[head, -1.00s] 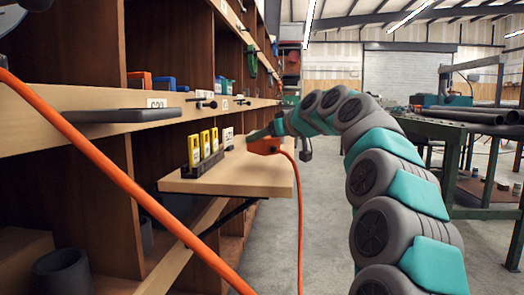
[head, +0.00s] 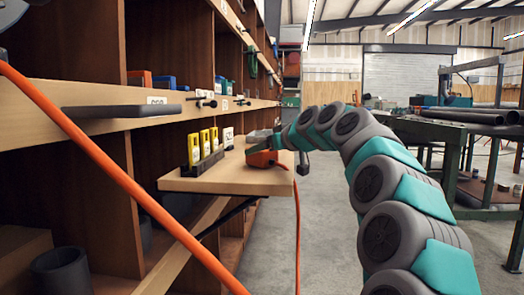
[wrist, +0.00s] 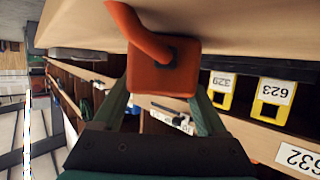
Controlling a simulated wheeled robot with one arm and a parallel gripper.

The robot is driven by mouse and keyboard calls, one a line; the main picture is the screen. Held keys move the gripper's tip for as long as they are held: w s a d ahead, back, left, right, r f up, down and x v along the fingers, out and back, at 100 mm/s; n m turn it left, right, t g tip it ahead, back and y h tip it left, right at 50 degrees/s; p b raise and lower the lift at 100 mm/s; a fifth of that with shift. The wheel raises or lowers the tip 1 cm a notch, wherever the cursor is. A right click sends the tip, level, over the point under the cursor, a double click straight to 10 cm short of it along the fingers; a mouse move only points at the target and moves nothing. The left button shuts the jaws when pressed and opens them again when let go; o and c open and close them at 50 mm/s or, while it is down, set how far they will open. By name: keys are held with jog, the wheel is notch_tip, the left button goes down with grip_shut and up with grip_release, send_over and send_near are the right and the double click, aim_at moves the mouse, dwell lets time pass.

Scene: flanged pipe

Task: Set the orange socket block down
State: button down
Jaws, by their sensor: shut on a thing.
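The orange socket block (head: 262,158) is at the wooden shelf board (head: 225,180), near its right end. An orange cord runs from it over the board's edge and hangs down. My gripper (head: 270,146) reaches in from the right and is shut on the block. In the wrist view the block (wrist: 165,68) sits between my two green fingers, with its cord stub pointing up and left. There the block's upper side meets the pale board (wrist: 240,25). I cannot tell whether the block's weight rests on the board.
Several yellow labelled units (head: 204,143) stand in a dark holder on the board, left of the block. A grey flat plate (head: 122,110) juts from the shelf above. A thick orange cable (head: 120,180) crosses the near left. Bare board lies between holder and block.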

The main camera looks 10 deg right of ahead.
grip_release()
jog(key=shift+r+p, duration=0.25)
jog(key=shift+p, duration=0.05)
jog(key=v, duration=1.2)
jog(key=shift+f, duration=0.1)
